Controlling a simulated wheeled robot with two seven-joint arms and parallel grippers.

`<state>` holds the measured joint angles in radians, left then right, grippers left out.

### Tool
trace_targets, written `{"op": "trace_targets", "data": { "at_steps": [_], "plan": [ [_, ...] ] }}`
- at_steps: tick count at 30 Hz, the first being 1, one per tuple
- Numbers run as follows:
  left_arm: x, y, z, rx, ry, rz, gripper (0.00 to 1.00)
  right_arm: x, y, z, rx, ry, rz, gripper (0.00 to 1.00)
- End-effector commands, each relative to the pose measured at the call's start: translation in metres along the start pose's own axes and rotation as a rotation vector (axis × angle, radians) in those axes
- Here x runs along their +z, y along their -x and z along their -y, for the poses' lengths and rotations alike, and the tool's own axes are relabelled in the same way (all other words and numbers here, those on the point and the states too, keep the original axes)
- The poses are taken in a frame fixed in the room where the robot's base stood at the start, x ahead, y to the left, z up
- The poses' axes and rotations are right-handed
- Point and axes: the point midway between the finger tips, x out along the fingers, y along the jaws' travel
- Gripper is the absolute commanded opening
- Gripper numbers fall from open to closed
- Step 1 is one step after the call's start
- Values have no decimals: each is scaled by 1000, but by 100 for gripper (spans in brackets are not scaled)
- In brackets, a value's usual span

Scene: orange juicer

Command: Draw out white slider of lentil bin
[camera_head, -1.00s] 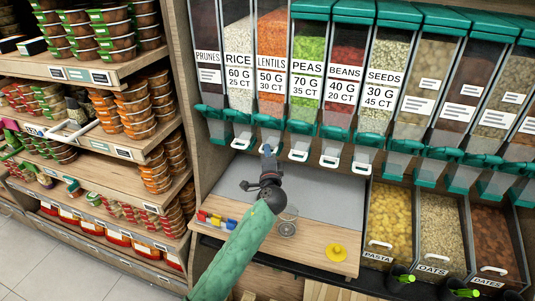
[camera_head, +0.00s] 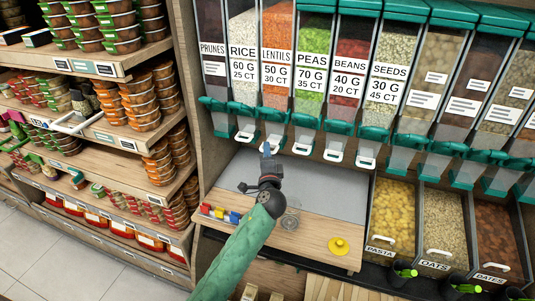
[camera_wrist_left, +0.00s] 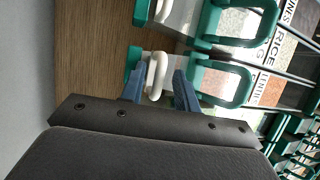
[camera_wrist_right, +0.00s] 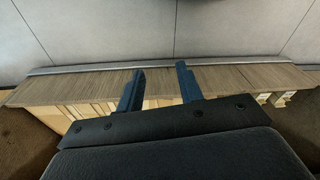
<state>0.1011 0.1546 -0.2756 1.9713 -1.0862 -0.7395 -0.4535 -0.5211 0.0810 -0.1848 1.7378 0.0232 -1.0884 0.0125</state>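The lentil bin (camera_head: 277,55) is a clear dispenser of orange lentils with a green base, between the rice and peas bins. Its white slider (camera_head: 273,143) is at the bottom front, partly behind my left gripper (camera_head: 267,148). In the left wrist view, the white slider loop (camera_wrist_left: 157,75) lies between the blue fingertips of my left gripper (camera_wrist_left: 160,90). The fingers are apart, with a small gap showing on the right side of the loop; contact on the left cannot be told. My right gripper (camera_wrist_right: 160,88) is open and empty, outside the head view.
Neighbouring bins have similar white sliders, such as the rice slider (camera_head: 245,137) and peas slider (camera_head: 303,148). Below is a grey counter (camera_head: 325,190) with a wooden board holding a yellow knob (camera_head: 339,246) and coloured blocks (camera_head: 220,212). A packed shelf (camera_head: 115,140) stands left.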

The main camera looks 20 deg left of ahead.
Motion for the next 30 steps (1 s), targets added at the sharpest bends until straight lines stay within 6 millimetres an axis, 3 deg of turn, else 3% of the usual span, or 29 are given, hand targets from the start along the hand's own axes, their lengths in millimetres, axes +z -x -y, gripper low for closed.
{"op": "trace_targets", "data": {
  "at_steps": [8,12,21,30],
  "plan": [
    [0,7,-1,0,1,0,32,3,-2,-2,3,2,14,36],
    [0,21,-2,0,1,0,32,-16,27,2,-1,3,-6,36],
    [1,60,-2,1,0,0,32,-33,78,10,-11,2,-10,36],
    [0,78,0,0,1,0,32,-39,106,13,-15,2,-11,36]
  ]
}}
